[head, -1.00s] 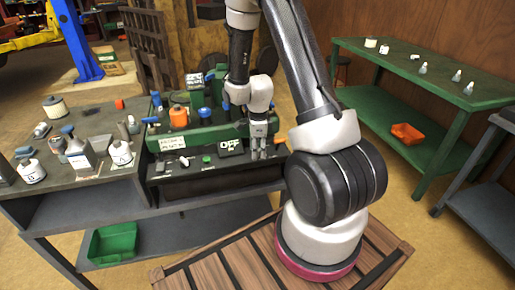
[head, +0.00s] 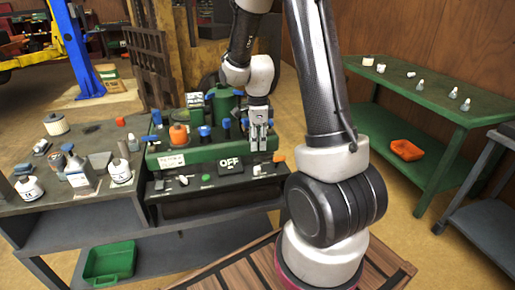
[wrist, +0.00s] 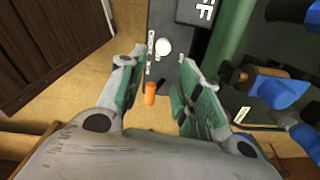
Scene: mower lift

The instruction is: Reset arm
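My gripper (head: 260,146) hangs fingers down in front of the right part of the green machine (head: 205,150) on the bench. In the wrist view my gripper (wrist: 158,78) is open, its two green-grey fingers apart with nothing held between them. An orange knob (head: 279,157) sits at the right end of the machine's control panel. An orange piece also shows in the wrist view (wrist: 150,93), below the gap between the fingertips. The panel has an "OFF" sign (head: 230,164), partly visible in the wrist view (wrist: 200,10). A pale round knob (wrist: 163,46) lies beyond the fingertips.
Bottles (head: 120,172) and tools crowd the left bench. A green bin (head: 109,262) is on the lower shelf. A green table (head: 430,92) stands right, with an orange tray (head: 406,150) below.

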